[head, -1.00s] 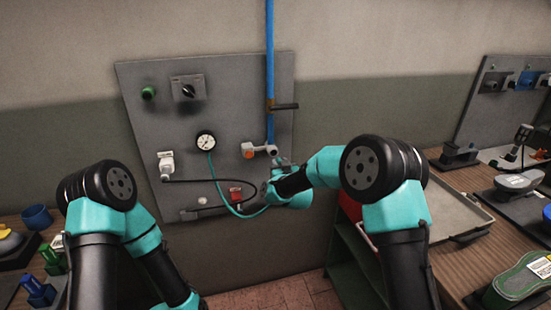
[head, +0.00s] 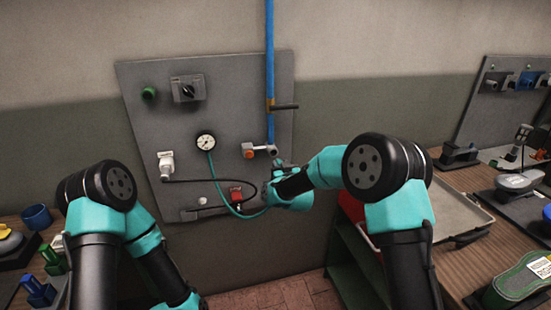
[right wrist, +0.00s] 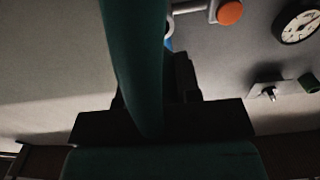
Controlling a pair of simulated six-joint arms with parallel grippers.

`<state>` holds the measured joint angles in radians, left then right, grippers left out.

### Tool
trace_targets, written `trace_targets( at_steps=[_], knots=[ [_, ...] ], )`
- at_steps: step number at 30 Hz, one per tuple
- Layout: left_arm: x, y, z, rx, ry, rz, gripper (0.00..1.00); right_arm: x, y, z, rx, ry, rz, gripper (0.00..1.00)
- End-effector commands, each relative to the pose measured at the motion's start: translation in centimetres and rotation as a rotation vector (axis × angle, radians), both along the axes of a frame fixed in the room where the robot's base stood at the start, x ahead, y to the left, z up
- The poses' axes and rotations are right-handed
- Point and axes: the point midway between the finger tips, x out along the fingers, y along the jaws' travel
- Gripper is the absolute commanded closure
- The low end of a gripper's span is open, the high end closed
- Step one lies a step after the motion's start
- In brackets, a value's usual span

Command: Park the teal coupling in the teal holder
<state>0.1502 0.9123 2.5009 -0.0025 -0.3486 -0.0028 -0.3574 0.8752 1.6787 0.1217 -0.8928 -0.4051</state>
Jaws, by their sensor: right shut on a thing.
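A teal hose (head: 219,190) runs from the gauge on the grey wall panel down and around to my right gripper (head: 266,191). In the right wrist view the hose (right wrist: 141,60) rises large and close in front of the dark gripper parts. The gripper is shut on the hose's end, the teal coupling, which is mostly hidden. A small teal piece (head: 280,162) shows just above the gripper; I cannot tell whether it is the holder. My left gripper is out of view.
The grey panel (head: 140,110) carries a gauge (head: 205,142), a black switch (head: 188,89), a white plug (head: 166,164) with a black cable and a red block (head: 236,194). A grey tray (head: 470,225) is at right.

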Motion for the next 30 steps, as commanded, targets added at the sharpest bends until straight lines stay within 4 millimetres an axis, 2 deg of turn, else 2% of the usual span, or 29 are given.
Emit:
trace_targets(
  at_steps=[30],
  knots=[
    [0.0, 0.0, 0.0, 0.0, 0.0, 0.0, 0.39, 0.0, 0.0, -6.0, 0.0, 0.001, 0.0, 1.0]
  ],
)
